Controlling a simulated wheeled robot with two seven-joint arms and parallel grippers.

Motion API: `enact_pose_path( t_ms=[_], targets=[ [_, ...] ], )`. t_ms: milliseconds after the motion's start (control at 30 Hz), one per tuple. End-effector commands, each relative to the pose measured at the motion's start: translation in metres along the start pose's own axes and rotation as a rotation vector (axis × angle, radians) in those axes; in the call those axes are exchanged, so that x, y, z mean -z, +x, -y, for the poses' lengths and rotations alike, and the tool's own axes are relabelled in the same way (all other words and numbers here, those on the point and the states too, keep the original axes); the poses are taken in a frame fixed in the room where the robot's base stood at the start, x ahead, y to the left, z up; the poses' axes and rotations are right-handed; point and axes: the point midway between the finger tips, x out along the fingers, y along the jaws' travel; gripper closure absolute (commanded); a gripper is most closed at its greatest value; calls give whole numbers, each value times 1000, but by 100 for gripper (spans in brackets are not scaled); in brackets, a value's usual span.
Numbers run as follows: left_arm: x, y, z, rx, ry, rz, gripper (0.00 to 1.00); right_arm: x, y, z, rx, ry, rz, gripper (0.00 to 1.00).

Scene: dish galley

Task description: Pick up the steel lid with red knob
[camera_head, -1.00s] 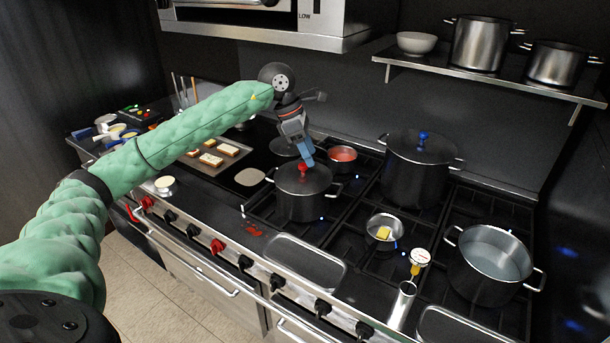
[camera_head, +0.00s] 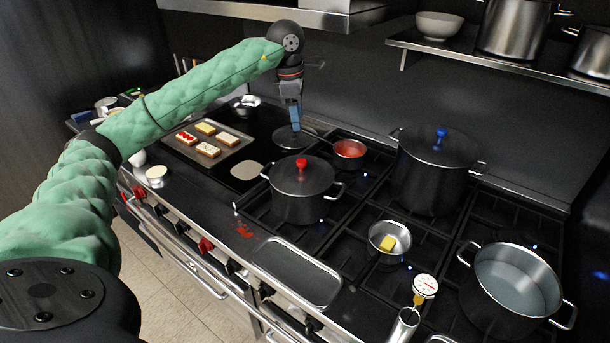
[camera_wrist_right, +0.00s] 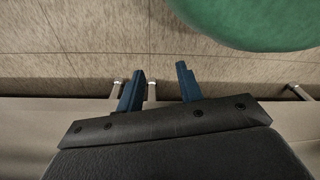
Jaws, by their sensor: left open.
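The steel lid with red knob (camera_head: 318,179) sits on a dark two-handled pot (camera_head: 297,208) on the stove, with its red knob upright at the centre. My left gripper (camera_head: 295,127) is open and empty, with its blue fingers pointing down. In the head view its tips show above and behind the knob, apart from it. My right gripper (camera_wrist_right: 159,78) shows only in the right wrist view. Its two blue fingers are apart with nothing between them, above the tiled floor.
A larger pot (camera_head: 431,188) with a blue-knobbed lid stands to the right. A red-filled pan (camera_head: 349,149) is behind the lidded pot, and a small pan with butter (camera_head: 378,230) is in front right. A toast tray (camera_head: 233,135) lies left. A shelf (camera_head: 500,68) overhangs the back.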

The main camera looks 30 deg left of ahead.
Motion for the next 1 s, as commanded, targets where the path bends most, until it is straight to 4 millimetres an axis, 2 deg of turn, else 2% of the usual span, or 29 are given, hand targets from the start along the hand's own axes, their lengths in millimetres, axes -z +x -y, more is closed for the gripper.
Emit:
enact_pose_path(
  t_ms=[267,500,667,800,1000],
  targets=[
    [3,29,0,1,0,0,45,38,-24,9,12,9,0,64],
    [6,56,0,0,0,1,45,74,-72,18,27,18,6,64],
    [7,63,0,0,0,1,45,86,-95,21,32,21,10,64],
    [7,68,0,1,0,0,45,86,-98,20,31,21,11,64],
    [8,85,0,2,0,0,45,81,-82,17,25,18,5,64]
  ],
)
